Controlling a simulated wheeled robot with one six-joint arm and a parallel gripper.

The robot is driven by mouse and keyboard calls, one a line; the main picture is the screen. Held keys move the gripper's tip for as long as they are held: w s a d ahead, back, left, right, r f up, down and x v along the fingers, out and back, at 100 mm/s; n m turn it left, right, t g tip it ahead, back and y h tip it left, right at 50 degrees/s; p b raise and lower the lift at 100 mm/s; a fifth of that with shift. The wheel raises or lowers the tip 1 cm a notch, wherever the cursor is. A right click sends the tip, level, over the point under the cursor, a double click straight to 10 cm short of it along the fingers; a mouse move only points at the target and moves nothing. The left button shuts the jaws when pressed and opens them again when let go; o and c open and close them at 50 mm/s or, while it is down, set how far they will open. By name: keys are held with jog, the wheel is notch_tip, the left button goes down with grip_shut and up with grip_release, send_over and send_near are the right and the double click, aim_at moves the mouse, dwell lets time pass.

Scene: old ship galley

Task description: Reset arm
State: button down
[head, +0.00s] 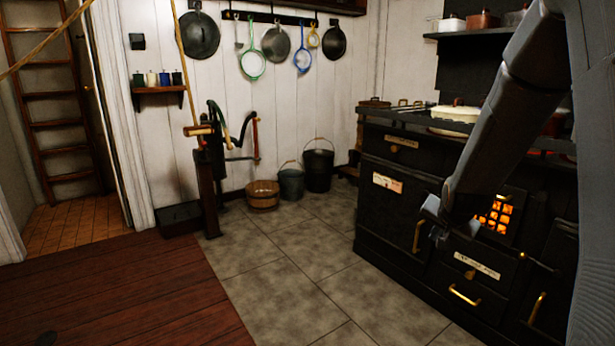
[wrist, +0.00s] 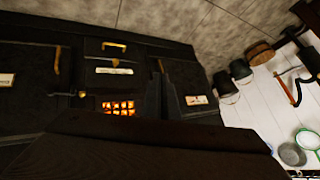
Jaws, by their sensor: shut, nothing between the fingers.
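My arm reaches down from the upper right of the head view, in front of the black stove (head: 395,185). My gripper (head: 434,212) is at its lower end, near the stove front and a brass oven handle (head: 417,237). It is shut and holds nothing. I cannot tell whether it touches the stove. In the wrist view the stove (wrist: 150,95) appears turned, with its glowing grate (wrist: 118,107) near the middle. A dark brown surface fills the bottom of that view; I cannot tell what it is.
Stone floor (head: 285,285) is clear left of the stove. A wooden tub (head: 262,196), two buckets (head: 291,184) and a hand pump (head: 210,155) stand by the back wall. A white pot (head: 455,113) sits on the stove top. A shelf (head: 470,34) holds pots above.

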jog(key=s+a+r+n+g+y, duration=0.1)
jog(key=s+a+r+n+g, duration=0.15)
jog(key=s+a, duration=0.6)
jog(key=s+a+r+n+g+y, duration=0.1)
jog(key=s+a+r+n, duration=0.15)
jog(key=s+a, duration=0.6)
jog(key=s+a+r+n+g+p, duration=0.1)
jog(key=s+a+n+g, duration=0.3)
jog(key=s, duration=0.6)
jog(key=s+a+r+n+g, duration=0.1)
jog(key=s+a+n, duration=0.3)
jog(key=s, duration=0.6)
jog(key=d+r+m+p, duration=0.4)
jog(key=d+r+p, duration=0.4)
jog(key=p, duration=1.1)
notch_tip(320, 180, up, 3)
jog(key=shift+f, duration=0.1)
jog(key=shift+w+t, duration=0.1)
jog(key=shift+t, duration=0.15)
